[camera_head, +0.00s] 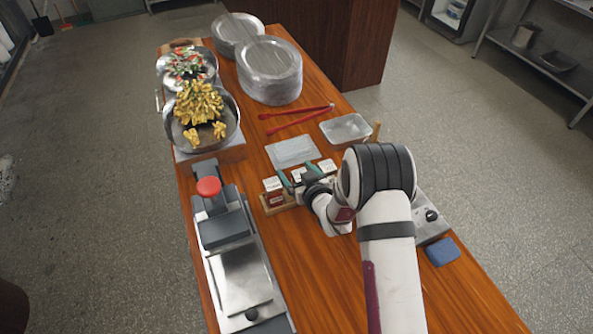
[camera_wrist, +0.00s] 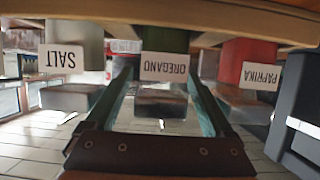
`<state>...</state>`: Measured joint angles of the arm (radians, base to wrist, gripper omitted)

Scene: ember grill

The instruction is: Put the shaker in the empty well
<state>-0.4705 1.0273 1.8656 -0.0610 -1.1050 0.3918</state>
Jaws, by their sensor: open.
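A wooden spice rack (camera_head: 267,209) stands mid-table, with a row of labelled shakers. The wrist view is upside down and shows the salt shaker (camera_wrist: 75,45) at left, the oregano shaker (camera_wrist: 162,68) in the middle and the paprika shaker (camera_wrist: 245,62) at right, with silver caps. My gripper (camera_head: 297,176) is at the rack. In the wrist view its two teal fingers stand apart on either side of the oregano shaker, with gaps visible beside its cap. My arm and gripper hide part of the rack, and I cannot make out an empty well.
A steel press with a red knob (camera_head: 208,187) stands left of the rack. Behind the rack are a clear flat lid (camera_head: 293,151), red tongs (camera_head: 296,118) and a clear tub (camera_head: 346,128). A blue sponge (camera_head: 442,251) lies right of my arm. Bare wood lies in front of the rack.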

